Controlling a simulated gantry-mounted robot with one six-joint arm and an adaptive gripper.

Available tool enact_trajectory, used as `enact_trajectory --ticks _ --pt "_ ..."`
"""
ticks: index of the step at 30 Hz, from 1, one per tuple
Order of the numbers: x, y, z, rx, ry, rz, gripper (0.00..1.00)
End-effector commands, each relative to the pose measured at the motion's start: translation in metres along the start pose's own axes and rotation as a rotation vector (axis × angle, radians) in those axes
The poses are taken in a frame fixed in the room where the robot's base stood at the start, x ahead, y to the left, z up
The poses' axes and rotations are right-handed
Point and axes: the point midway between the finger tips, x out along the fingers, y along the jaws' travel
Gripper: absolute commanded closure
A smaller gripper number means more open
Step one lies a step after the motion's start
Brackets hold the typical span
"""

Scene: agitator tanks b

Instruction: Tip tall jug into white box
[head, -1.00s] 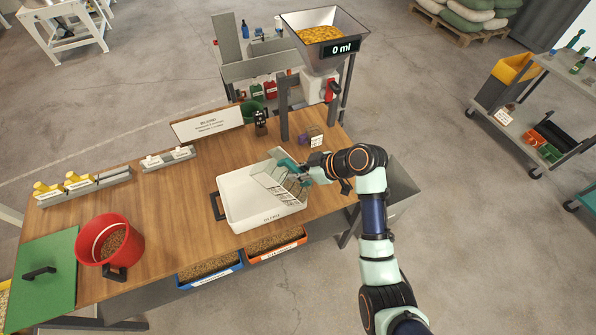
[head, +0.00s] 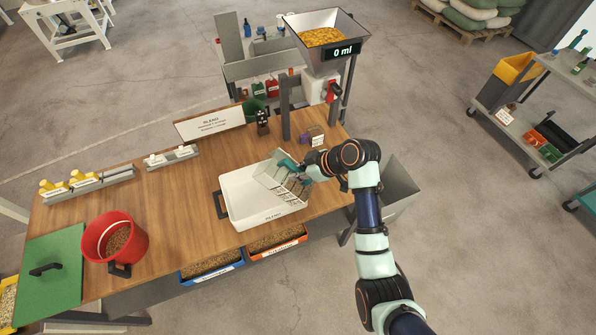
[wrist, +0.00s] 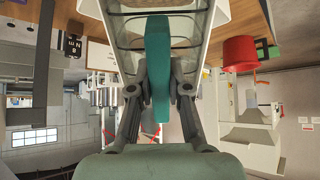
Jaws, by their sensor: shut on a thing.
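The tall jug (head: 268,176) is a clear, see-through jug with graduation marks and a teal handle (wrist: 157,70). It is tilted over the white box (head: 240,212), a shallow white bin on the wooden bench. My gripper (head: 306,172) is shut on the teal handle at the right side of the box. In the wrist view my gripper (wrist: 158,90) has one finger on each side of the handle, and the jug body (wrist: 130,35) lies beyond it. I cannot tell whether anything is in the jug or in the box.
Blue and orange bins (head: 210,265) sit at the front edge. A hopper (head: 325,40) reading 0 ml stands behind.

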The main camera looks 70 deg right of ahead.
Motion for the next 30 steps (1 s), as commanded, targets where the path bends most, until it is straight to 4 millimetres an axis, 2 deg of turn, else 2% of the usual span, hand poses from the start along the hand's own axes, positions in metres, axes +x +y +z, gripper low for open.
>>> enact_trajectory --ticks 30 --pt "0.0036 -0.0002 -0.0067 -0.001 -0.114 -0.001 1.00"
